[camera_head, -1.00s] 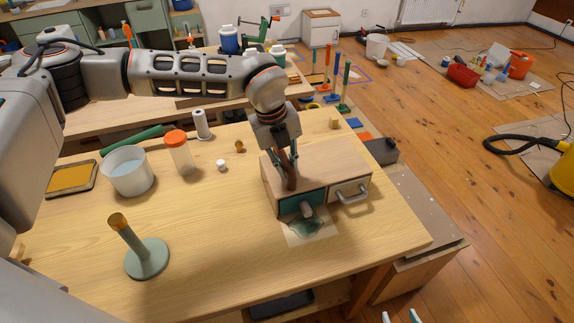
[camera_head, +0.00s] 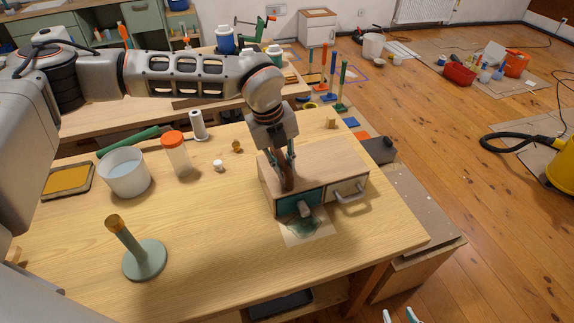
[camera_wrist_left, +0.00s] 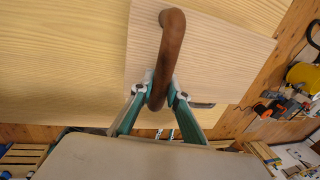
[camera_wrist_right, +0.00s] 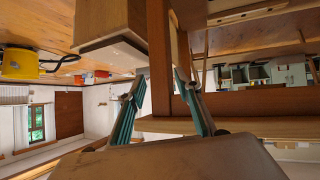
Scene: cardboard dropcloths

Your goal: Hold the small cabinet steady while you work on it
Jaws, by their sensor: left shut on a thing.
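The small cabinet (camera_head: 325,171) stands on the wooden table, with a pale wood top, a teal drawer front (camera_head: 289,206) with a grey knob at left, and a pale drawer front (camera_head: 340,191) with a bar handle at right. My left gripper (camera_head: 283,166) comes down from above and is shut on a brown curved handle (camera_head: 288,182) at the cabinet's top. The left wrist view shows the handle (camera_wrist_left: 172,45) between the teal fingers (camera_wrist_left: 158,92). My right gripper (camera_head: 400,316) shows only its fingertips at the bottom edge. In the right wrist view it is open (camera_wrist_right: 160,85), below tabletop level.
A stained sheet (camera_head: 305,228) lies in front of the cabinet. A green stand (camera_head: 144,260), white bucket (camera_head: 124,175), orange-lidded jar (camera_head: 177,157) and yellow tray (camera_head: 67,180) stand to the left. The table's front middle is clear. A wooden post (camera_wrist_right: 158,60) is close to the right gripper.

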